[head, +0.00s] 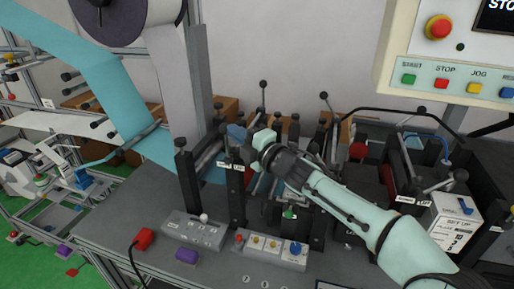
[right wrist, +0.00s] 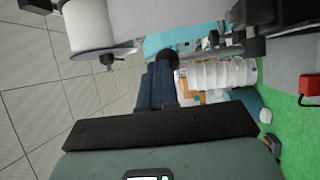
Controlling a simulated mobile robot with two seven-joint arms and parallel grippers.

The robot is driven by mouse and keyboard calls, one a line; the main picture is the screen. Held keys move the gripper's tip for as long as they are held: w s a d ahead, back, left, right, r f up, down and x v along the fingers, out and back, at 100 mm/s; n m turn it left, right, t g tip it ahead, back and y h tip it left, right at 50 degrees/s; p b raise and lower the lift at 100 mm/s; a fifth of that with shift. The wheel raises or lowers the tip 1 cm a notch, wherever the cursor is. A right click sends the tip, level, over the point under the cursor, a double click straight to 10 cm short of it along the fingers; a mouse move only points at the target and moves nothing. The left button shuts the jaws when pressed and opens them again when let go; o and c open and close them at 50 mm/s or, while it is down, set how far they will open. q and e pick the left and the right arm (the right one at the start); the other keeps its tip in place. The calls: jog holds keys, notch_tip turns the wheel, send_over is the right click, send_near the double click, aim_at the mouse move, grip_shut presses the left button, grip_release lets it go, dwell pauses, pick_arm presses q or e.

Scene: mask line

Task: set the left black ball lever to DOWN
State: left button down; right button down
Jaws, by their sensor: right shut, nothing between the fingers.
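A lever with a black ball (head: 263,84) stands upright at the middle of the machine in the head view. A second black-ball lever (head: 324,96) leans to its right. Contact is unclear. My left gripper is not in view.
A control box with a white-knobbed switch (head: 204,217) and a button box (head: 272,250) sit on the grey bench. Blue web (head: 115,85) runs down at the left. A panel with buttons (head: 445,82) hangs at the upper right. Several posts and rods crowd the gripper.

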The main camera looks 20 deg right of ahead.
aim_at(224, 130)
jog(key=a, duration=0.1)
jog(key=w+a, duration=0.1)
jog(key=a, duration=0.1)
jog(key=shift+w+r, duration=0.25)
jog(key=shift+w, duration=0.15)
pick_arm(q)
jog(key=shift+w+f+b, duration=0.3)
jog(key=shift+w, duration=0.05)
pick_arm(e)
jog(key=shift+w+a+f, duration=0.1)
jog(key=shift+w+a, duration=0.35)
jog(key=shift+a, duration=0.25)
jog(key=shift+w+a, duration=0.45)
jog(key=shift+a, duration=0.2)
